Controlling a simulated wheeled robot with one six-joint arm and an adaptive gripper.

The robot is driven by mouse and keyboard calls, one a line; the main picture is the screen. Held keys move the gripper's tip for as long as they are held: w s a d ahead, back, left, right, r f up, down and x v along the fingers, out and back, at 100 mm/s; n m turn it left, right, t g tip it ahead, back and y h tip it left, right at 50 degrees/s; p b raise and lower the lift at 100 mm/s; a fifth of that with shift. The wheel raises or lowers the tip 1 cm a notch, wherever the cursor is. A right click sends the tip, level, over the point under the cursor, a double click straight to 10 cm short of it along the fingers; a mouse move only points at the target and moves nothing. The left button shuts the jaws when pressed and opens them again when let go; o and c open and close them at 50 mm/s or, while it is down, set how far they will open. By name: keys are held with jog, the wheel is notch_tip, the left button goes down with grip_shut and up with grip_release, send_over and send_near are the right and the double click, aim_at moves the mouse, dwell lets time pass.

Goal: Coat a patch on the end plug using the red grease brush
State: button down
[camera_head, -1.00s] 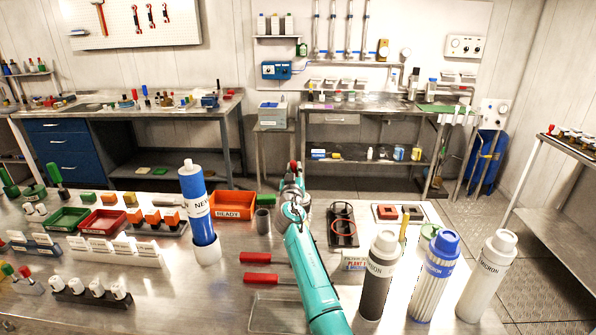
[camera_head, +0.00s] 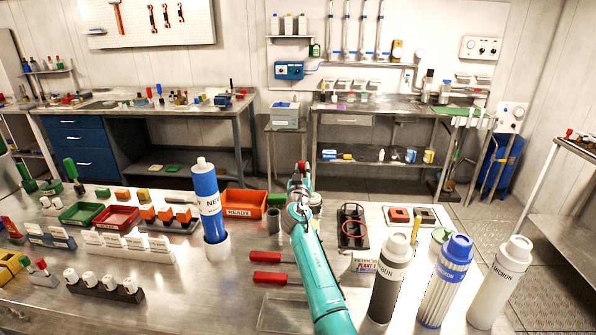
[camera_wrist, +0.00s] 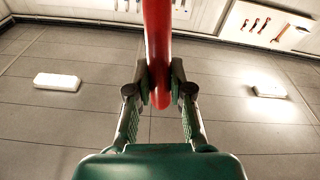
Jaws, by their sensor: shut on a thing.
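My gripper (camera_wrist: 160,86) is shut on a long red handle (camera_wrist: 157,40) in the wrist view, which I take to be the red grease brush. Its bristles are not visible. In the head view my teal arm reaches away over the bench, and a small bit of red (camera_head: 303,167) shows at its far end. I cannot make out the fingers there. Several white plug-like pieces (camera_head: 101,282) stand in a black rack at the front left. I cannot tell which piece is the end plug.
The steel bench holds a blue filter cartridge (camera_head: 207,190) in a white cup, an orange READY bin (camera_head: 240,212), red-handled tools (camera_head: 270,278), a black holder (camera_head: 353,238) and tall canisters (camera_head: 441,285). A back counter (camera_head: 375,108) lies beyond open floor.

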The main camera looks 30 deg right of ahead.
jog(key=shift+s+d, duration=1.3)
jog(key=shift+d, duration=0.6)
jog(key=w+a, duration=0.2)
jog(key=a, duration=0.3)
jog(key=shift+w+a, duration=0.4)
jog(key=shift+r, duration=0.1)
jog(key=s+d, duration=0.3)
jog(key=d, duration=0.2)
jog(key=shift+s, duration=0.25)
jog(key=shift+d, duration=0.1)
jog(key=shift+r, duration=2.9)
